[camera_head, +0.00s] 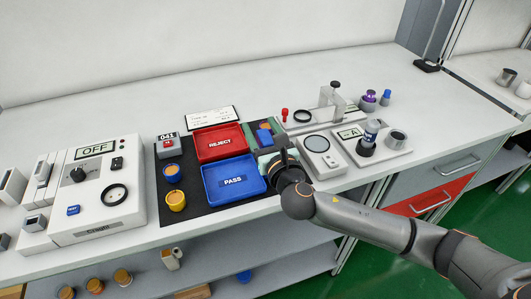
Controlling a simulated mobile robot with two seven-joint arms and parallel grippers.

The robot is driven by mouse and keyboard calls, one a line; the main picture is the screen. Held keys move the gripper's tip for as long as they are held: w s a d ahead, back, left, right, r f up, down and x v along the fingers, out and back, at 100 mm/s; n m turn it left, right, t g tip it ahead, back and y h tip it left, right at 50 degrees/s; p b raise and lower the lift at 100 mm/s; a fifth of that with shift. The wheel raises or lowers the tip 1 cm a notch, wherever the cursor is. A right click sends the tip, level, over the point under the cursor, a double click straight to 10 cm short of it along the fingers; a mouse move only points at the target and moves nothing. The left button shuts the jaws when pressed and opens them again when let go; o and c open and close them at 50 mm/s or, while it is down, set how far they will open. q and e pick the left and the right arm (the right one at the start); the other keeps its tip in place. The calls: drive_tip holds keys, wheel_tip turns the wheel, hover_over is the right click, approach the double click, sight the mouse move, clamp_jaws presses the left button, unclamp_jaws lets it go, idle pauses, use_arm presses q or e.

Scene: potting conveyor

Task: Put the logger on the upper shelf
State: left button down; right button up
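My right gripper (268,153) reaches in from the right over the bench, beside the blue PASS tray (222,192). Its fingers point away from me and are largely hidden by its wrist, so their opening is not clear. A small blue object (264,136) lies on a green pad just beyond the fingers; contact cannot be told. No item is clearly labelled as the logger, and I cannot tell which it is. A grey shelf (295,265) runs below the bench top; whether it is the upper shelf is unclear. My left gripper is out of view.
The red REJECT tray (219,132) and a 041 counter (167,146) stand on the dark mat. A large OFF device (98,190) is at left, and a magnifier stand (333,98) and scale (321,162) at right. The back of the bench is clear.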

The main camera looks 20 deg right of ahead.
clamp_jaws()
idle(0.3)
idle(0.9)
